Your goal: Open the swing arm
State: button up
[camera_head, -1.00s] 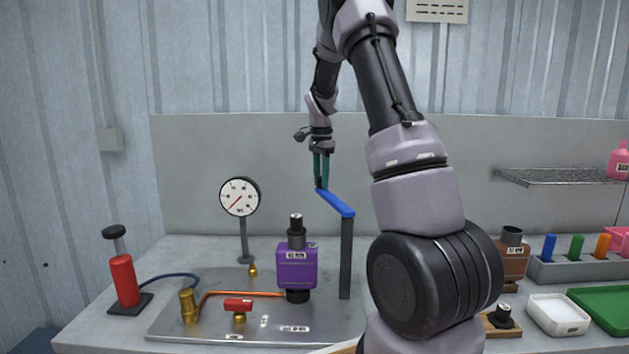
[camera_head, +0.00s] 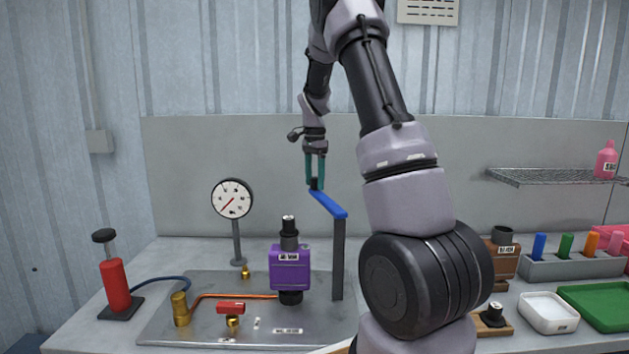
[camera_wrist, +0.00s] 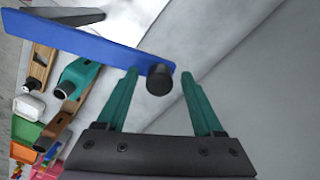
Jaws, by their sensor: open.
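The bar points from the post toward the back left. A dark round knob (camera_wrist: 160,80) sits at its free end in the wrist view, where the blue bar (camera_wrist: 90,40) crosses the upper left. My gripper (camera_head: 315,172) is open with two teal fingers just above the free end. In the wrist view the knob lies between the fingers, nearer the left one. I cannot tell whether a finger touches it.
A purple block (camera_head: 290,268) with a black top stands left of the post. A gauge (camera_head: 232,198), a red pump (camera_head: 115,285) and brass fittings (camera_head: 181,308) are farther left. At right are a white tray (camera_head: 548,313), a green tray (camera_head: 600,306) and a wire shelf (camera_head: 550,177).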

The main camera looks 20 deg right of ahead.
notch_tip(320, 180, up, 10)
jog(key=shift+f, duration=0.1)
jog(key=shift+r, duration=0.4)
jog(key=s+a+r+n+t+y, duration=0.1)
jog(key=s+a+r+n+t, duration=0.2)
jog(key=s, duration=0.5)
jog(key=s+a+r+n+t+y, duration=0.1)
jog(key=s+a+r+n, duration=0.3)
jog(key=s, duration=0.4)
jog(key=s+a+n+t, duration=0.1)
jog(key=s+a+n, duration=0.1)
jog(key=s, duration=0.5)
jog(key=s+a+f+n+t, duration=0.1)
jog(key=s+a+n+t, duration=0.1)
jog(key=s, duration=0.6)
jog(key=shift+a+f+n, duration=0.25)
jog(key=shift+a+n, duration=0.05)
jog(key=shift+a, duration=0.4)
